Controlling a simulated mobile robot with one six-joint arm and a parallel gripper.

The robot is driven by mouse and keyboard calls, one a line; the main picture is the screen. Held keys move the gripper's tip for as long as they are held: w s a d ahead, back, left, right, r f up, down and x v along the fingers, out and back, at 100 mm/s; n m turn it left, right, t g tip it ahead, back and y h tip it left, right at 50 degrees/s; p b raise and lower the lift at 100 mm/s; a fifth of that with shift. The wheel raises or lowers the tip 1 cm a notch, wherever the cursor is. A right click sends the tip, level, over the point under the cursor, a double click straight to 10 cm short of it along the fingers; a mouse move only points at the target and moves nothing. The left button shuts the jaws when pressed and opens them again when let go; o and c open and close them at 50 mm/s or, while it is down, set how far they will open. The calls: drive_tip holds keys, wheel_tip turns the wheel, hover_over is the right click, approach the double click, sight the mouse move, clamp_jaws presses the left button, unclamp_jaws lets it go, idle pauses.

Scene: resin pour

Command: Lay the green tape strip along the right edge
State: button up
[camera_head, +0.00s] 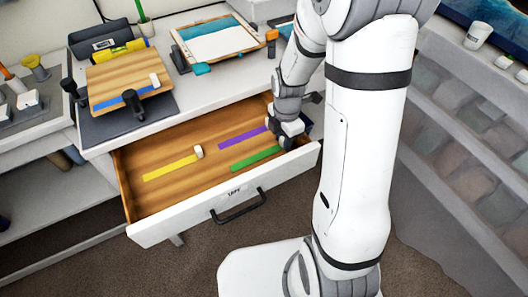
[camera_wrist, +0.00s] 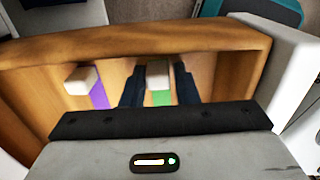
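The green tape strip (camera_head: 255,158) lies in the open drawer, on the right nearest the drawer front. My gripper (camera_head: 290,140) reaches down at its right end. In the wrist view my gripper (camera_wrist: 159,88) has one dark finger on each side of a white block (camera_wrist: 158,78) at the end of the green strip (camera_wrist: 162,98). Whether the fingers press on the block cannot be told. A wooden board (camera_head: 120,70) lies on a dark mat (camera_head: 128,127) on the bench. A blue strip (camera_head: 120,98) with a white block (camera_head: 154,79) runs along its front edge.
The drawer (camera_head: 150,220) also holds a yellow strip (camera_head: 170,168) with a white block and a purple strip (camera_head: 240,138). A dark clamp (camera_head: 132,103) stands at the board's front edge. A framed panel (camera_head: 215,42) lies behind the drawer to the right.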

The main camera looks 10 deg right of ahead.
drive_tip(key=c, duration=0.5)
drive_tip(key=shift+r+p, duration=0.8)
drive_tip(key=shift+r, duration=0.3)
wheel_tip(320, 180, up, 6)
drive_tip(key=p, duration=0.4)
drive_tip(key=shift+f, duration=0.1)
idle(0.4)
